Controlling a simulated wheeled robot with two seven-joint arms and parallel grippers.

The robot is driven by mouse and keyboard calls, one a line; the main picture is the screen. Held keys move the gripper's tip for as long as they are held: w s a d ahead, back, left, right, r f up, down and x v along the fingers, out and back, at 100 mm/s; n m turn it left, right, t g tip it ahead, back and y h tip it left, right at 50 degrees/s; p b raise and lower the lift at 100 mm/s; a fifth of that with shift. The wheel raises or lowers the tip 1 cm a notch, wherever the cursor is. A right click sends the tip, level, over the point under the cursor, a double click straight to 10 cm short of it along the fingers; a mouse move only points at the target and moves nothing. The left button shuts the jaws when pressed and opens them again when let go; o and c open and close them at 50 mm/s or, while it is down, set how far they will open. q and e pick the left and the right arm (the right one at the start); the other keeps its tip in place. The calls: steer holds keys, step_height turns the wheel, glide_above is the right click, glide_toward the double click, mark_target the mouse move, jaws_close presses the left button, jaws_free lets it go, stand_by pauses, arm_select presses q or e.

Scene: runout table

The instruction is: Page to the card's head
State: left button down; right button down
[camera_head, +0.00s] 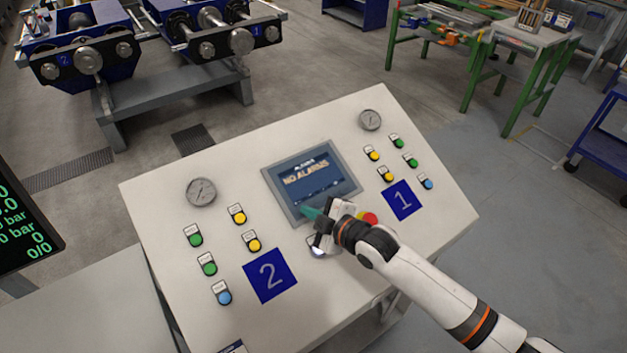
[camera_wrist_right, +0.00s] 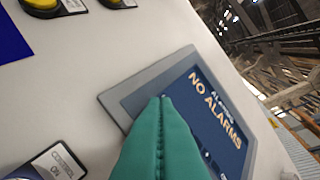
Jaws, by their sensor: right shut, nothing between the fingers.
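The control panel's screen (camera_head: 311,176) sits in a grey frame at the middle of the white sloped console (camera_head: 150,215). It reads "NO ALARMS" on dark blue, with smaller marks along its lower edge. The fingers and wrist hide part of the screen's lower edge. My left gripper is not in view.
A red button (camera_head: 369,219) lies beside my right wrist. Yellow, green and blue buttons flank the blue "2" plate (camera_head: 270,275) and "1" plate (camera_head: 404,200). Gauges (camera_head: 201,191) sit near the top. A dark display (camera_head: 22,222) stands at the left.

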steer(key=shift+w+a+f+b, duration=0.1)
steer(key=shift+w+f+b, duration=0.05)
steer(key=shift+f+b, duration=0.25)
stand_by(0.3)
steer(key=shift+s+d+r+p, duration=0.1)
steer(key=shift+s+r+p, duration=0.1)
steer(key=shift+r+p, duration=0.3)
steer(key=shift+s+d+r+p, duration=0.15)
steer(key=shift+r+p, duration=0.15)
steer(key=shift+p, duration=0.25)
steer(key=shift+s+d+r+p, duration=0.1)
steer(key=shift+s+r+p, duration=0.05)
steer(key=shift+r+p, duration=0.55)
steer(key=r+p, duration=0.1)
steer(key=s+r+p, duration=0.1)
steer(key=p, duration=0.1)
steer(key=d+r+p, duration=0.1)
steer(key=r+p, duration=0.1)
steer(key=shift+s, duration=0.4)
stand_by(1.7)
